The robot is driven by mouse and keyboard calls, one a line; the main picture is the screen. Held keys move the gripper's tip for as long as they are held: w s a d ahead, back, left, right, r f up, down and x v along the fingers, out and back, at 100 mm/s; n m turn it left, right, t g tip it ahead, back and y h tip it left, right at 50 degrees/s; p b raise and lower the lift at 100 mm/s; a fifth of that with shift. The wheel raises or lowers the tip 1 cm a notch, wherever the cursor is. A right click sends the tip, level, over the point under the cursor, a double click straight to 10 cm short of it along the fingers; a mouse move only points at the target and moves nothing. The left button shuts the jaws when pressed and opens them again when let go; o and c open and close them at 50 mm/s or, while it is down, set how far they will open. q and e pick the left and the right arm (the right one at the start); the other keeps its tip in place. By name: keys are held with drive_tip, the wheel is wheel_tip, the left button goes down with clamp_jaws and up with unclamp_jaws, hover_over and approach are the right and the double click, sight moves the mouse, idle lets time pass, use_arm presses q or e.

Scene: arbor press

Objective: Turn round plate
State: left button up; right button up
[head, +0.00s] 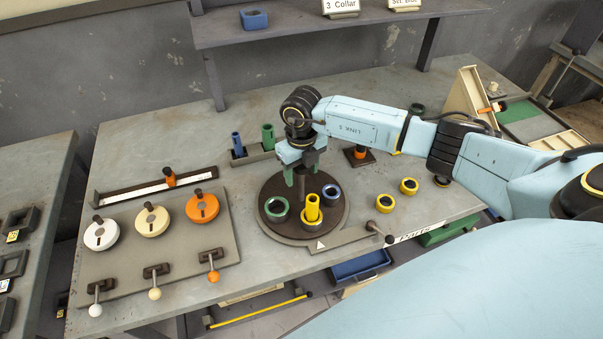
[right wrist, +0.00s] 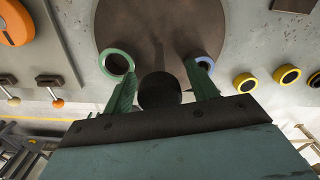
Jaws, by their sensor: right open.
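The round plate (head: 268,190) is a dark brown disc on the bench; it also fills the top of the right wrist view (right wrist: 160,30). A green ring (head: 276,209), a yellow cylinder (head: 312,208) in a ring and a blue ring (head: 332,195) sit along its near side. My right gripper (head: 301,183) points down over the plate, open. In the right wrist view its fingers (right wrist: 160,72) stand apart on either side of a dark round knob (right wrist: 159,91). Whether they touch it I cannot tell. The yellow cylinder does not show there. My left gripper is not in view.
Left of the plate is a panel (head: 150,262) with white, cream and orange discs and small levers. A ball-ended lever (head: 388,238) lies at the plate's front right. Yellow rings (head: 408,186) stand to the right. A rack (head: 254,153) with blue and green cylinders stands behind.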

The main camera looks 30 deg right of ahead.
sight(302, 184)
drive_tip(key=shift+f, duration=1.05)
clamp_jaws()
